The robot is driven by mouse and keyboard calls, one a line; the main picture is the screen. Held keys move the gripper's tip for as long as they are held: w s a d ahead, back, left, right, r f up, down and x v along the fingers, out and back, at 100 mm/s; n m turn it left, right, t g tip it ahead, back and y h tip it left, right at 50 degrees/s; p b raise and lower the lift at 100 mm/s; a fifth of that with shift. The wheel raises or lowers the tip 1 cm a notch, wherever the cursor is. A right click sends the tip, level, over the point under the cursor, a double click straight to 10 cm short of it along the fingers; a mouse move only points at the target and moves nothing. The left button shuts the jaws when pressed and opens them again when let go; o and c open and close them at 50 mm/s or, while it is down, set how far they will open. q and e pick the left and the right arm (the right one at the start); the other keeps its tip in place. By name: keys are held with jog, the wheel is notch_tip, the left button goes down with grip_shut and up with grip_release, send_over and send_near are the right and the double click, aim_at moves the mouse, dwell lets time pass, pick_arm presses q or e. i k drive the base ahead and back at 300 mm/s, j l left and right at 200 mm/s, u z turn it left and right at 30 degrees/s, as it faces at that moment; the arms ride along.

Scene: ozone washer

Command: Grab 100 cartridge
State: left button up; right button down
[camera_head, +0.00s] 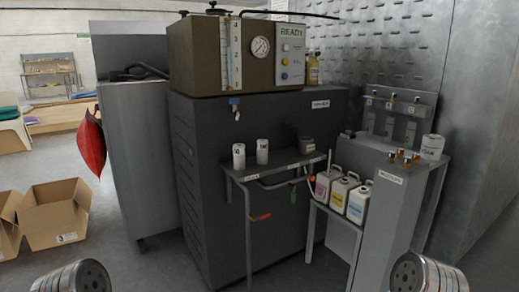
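Two small white cylinders with dark markings, which look like cartridges, stand upright on the grey metal side table in front of the dark cabinet. One is the left white cylinder (238,157); the other is the right white cylinder (262,152). Their markings are too small to read, so I cannot tell which is the 100 cartridge. A darker grey, squat container (307,146) sits farther back on the same table (283,164). Only rounded metal parts of my arms show at the bottom left and bottom right corners. Neither gripper's fingers are in view.
The washer's panel reads READY (292,31) above the dark cabinet (210,150). Three white jugs (340,190) stand on a low shelf right of the table. A grey pedestal (385,225) is at front right. Cardboard boxes (55,215) lie left; floor at front centre-left is clear.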

aim_at(262, 144)
jog(key=i+l+u, duration=0.7)
jog(key=l, duration=0.15)
jog(key=k+j, duration=0.05)
jog(key=k, duration=0.05)
